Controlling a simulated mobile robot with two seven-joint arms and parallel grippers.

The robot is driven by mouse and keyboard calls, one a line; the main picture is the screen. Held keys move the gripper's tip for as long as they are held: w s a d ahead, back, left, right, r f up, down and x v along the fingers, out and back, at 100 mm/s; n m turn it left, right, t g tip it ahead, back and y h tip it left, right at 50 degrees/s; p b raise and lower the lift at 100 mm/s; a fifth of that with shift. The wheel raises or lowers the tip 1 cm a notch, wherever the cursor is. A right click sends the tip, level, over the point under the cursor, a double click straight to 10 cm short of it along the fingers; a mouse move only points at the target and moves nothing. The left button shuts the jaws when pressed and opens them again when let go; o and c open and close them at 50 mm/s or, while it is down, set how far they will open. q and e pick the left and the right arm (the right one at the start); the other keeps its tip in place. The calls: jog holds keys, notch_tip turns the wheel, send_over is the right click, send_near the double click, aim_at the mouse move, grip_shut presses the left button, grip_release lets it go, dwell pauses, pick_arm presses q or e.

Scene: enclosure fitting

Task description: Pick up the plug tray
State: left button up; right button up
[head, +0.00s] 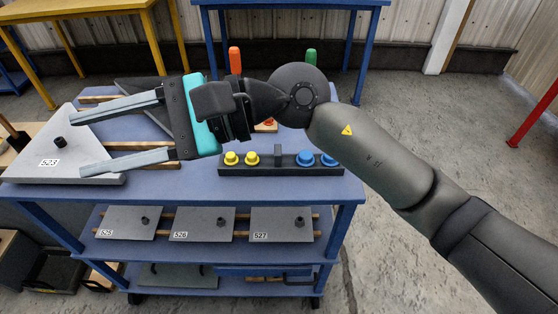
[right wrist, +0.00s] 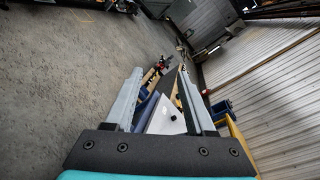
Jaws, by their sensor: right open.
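The plug tray (head: 280,170) is a long dark tray on the top of the blue cart, near its front edge. It carries yellow plugs (head: 241,159) at its left end and blue plugs (head: 316,160) at its right end, with a grey upright piece in the middle. My right gripper (head: 80,145) is open and empty, pointing left over the left part of the cart, away from the tray. In the right wrist view my right gripper (right wrist: 160,72) shows both fingers spread, with nothing between them. My left gripper is not in view.
A light grey plate marked 523 (head: 95,168) lies at the cart's left end, under my right fingers. An orange (head: 235,60) and a green (head: 311,57) upright piece stand behind. Plates 525, 526 and 527 (head: 282,225) lie on the lower shelf. Floor right of the cart is clear.

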jog(key=w+d+f+n+t+h, duration=0.2)
jog(key=w+d+f+n+h, duration=0.15)
jog(key=f+h, duration=0.3)
jog(key=n+t+h, duration=0.4)
jog(key=t+h, duration=0.2)
jog(key=h, duration=0.4)
send_near(278, 150)
jog(key=b+x, duration=0.1)
jog(key=x, duration=0.3)
jog(key=shift+w+d+f, duration=0.15)
jog(key=shift+w, duration=0.1)
jog(key=shift+w+f, duration=0.15)
jog(key=shift+f, duration=0.25)
jog(key=b+x, duration=0.1)
jog(key=x, duration=0.3)
jog(key=shift+f, duration=0.3)
jog(key=shift+w+f, duration=0.15)
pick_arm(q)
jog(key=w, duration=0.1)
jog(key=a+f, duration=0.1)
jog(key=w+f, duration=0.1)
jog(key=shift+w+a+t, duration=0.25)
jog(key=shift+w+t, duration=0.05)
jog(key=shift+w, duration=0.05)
pick_arm(e)
jog(key=shift+c, duration=0.2)
